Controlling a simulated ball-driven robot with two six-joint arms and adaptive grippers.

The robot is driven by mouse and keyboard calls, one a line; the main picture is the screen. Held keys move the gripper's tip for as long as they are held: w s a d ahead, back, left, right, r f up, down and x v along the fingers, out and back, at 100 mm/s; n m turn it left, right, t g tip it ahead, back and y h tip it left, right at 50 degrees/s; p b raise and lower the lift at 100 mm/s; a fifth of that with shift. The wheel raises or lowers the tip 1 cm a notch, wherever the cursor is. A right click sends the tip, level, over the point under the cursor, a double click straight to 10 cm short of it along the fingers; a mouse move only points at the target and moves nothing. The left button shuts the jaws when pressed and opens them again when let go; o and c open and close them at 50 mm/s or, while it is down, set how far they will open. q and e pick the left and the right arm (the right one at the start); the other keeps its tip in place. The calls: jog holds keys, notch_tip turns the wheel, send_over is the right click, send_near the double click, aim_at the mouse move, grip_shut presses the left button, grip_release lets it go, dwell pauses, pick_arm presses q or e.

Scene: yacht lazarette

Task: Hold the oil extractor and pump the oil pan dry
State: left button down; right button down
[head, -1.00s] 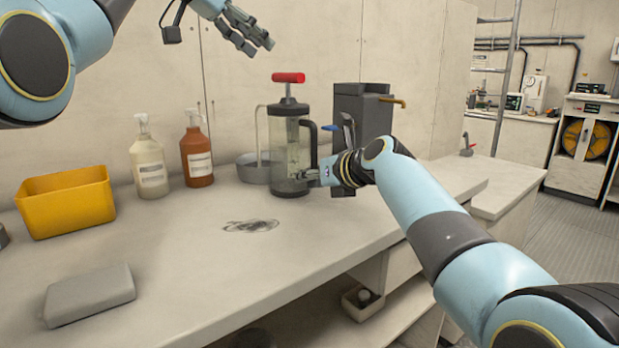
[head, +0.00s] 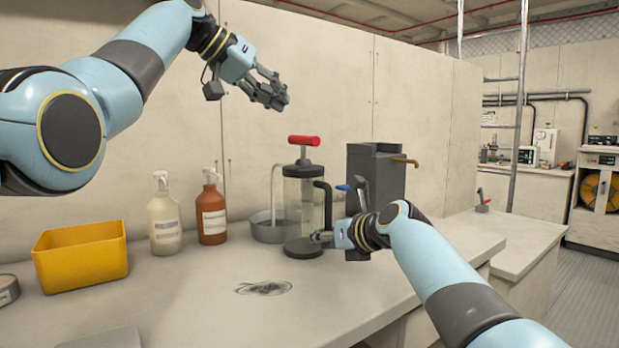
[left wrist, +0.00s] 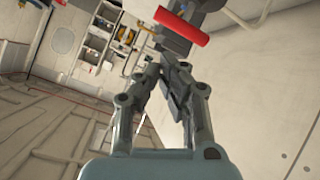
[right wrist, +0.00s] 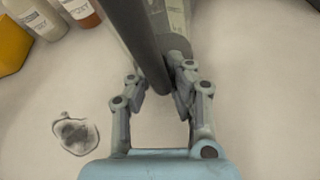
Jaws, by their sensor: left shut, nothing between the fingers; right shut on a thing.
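The oil extractor (head: 291,215), a clear cylinder with a dark lid and base, stands upright on the counter. Its red T-shaped pump handle (head: 304,140) is on top. My right gripper (head: 322,237) is shut on its dark side handle (head: 326,196), which also runs between the fingers in the right wrist view (right wrist: 140,45). The grey round oil pan (head: 267,234) sits left of the extractor, partly hidden by it. A pale hose (head: 274,190) rises from the pan. My left gripper (head: 280,97) is shut and empty, above and left of the red handle, which shows in the left wrist view (left wrist: 182,25).
A dark grey box with a brass spout (head: 375,170) stands right of the extractor. Left are an orange-brown bottle (head: 211,212), a white bottle (head: 164,220) and a yellow bin (head: 82,262).

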pick_arm(q)
jog(key=s+a+f+n+t+h, duration=0.1)
jog(key=s+f+n+t+h, duration=0.35)
jog(key=n, duration=1.25)
jog(key=s+a+f+n+h, duration=0.15)
jog(key=f+n, duration=0.65)
jog(key=n, duration=0.8)
jog(key=f+x, duration=0.1)
jog(key=x, duration=0.9)
jog(key=shift+w+f, duration=0.15)
jog(key=shift+w, duration=0.3)
notch_tip(320, 180, up, 8)
jog(key=v, duration=1)
